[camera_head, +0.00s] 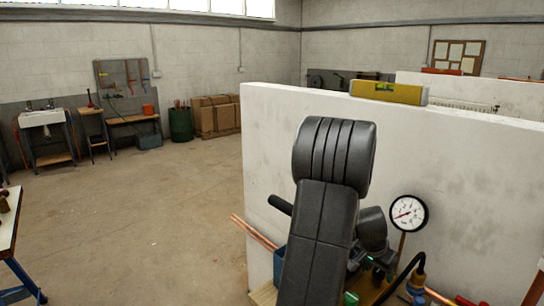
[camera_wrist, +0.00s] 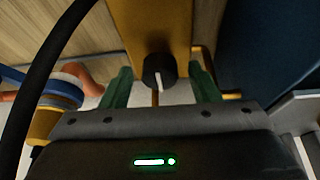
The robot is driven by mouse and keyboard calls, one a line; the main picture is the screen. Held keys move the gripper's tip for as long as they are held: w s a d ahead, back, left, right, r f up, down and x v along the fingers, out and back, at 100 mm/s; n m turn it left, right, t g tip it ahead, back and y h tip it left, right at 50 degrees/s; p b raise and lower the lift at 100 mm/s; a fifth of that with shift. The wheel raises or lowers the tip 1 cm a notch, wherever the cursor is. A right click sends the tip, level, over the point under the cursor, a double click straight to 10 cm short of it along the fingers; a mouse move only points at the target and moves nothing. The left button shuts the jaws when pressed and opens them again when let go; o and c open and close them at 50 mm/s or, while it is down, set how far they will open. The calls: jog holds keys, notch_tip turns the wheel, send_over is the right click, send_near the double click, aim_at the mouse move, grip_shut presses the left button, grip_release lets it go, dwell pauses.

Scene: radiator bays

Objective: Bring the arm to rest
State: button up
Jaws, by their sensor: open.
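My arm (camera_head: 322,210) is bent in front of the low white wall, with its dark links in the middle of the head view. My gripper (camera_wrist: 161,72) shows in the wrist view as two green fingers set apart, open. Between and just beyond them is a black round knob (camera_wrist: 158,73) with a white mark, in front of a yellow body (camera_wrist: 150,25). I cannot tell whether the fingers touch the knob. No thing is seen held. In the head view my arm hides most of the gripper.
A round pressure gauge (camera_head: 407,213) stands close right of my arm, with a black hose (camera_head: 398,279) below it. Copper pipes (camera_head: 255,234) stick out at left. A yellow level (camera_head: 389,92) lies on the white wall (camera_head: 470,170). The floor (camera_head: 150,215) at left is clear.

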jog(key=shift+m, duration=0.4)
